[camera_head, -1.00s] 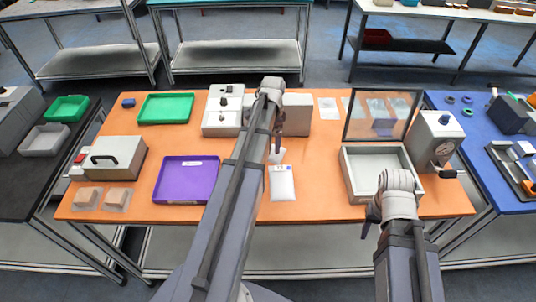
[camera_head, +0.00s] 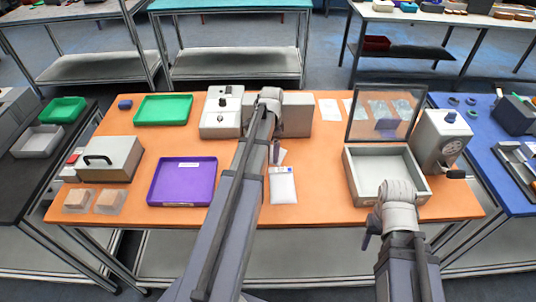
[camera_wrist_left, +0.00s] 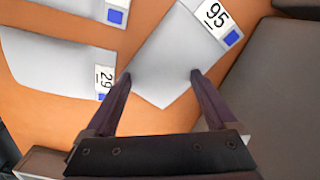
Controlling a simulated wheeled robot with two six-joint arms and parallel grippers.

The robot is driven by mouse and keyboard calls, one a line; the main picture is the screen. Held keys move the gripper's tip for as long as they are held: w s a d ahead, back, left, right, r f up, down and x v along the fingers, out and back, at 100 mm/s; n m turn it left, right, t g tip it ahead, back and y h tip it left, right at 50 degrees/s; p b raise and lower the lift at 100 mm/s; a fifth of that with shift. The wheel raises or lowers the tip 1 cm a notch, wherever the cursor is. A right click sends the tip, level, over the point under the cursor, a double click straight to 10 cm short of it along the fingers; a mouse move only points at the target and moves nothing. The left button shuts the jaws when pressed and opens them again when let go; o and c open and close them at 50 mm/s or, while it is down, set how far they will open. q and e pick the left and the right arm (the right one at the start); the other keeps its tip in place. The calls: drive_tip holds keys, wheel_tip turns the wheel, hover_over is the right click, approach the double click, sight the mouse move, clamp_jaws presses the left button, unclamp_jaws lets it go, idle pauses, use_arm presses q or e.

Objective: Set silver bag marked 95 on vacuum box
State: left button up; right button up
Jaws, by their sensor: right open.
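The silver bag marked 95 (camera_wrist_left: 165,62) lies flat on the orange table in the left wrist view. My left gripper (camera_wrist_left: 160,75) is open, its two fingers apart over the bag's lower part; I cannot tell whether they touch it. My right gripper (camera_head: 369,232) is open in front of the vacuum box.
A bag marked 29 (camera_wrist_left: 55,65) and another pale bag (camera_wrist_left: 80,8) lie beside bag 95. A dark block (camera_wrist_left: 275,85) stands at the right of that view. A purple tray (camera_head: 183,182), green tray (camera_head: 163,108) and grey machine (camera_head: 221,112) are on the table.

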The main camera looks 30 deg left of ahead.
use_arm(q)
clamp_jaws()
idle(0.5)
drive_tip(key=shift+r, duration=0.1)
wheel_tip(320, 180, up, 28)
drive_tip(key=p, duration=2.8)
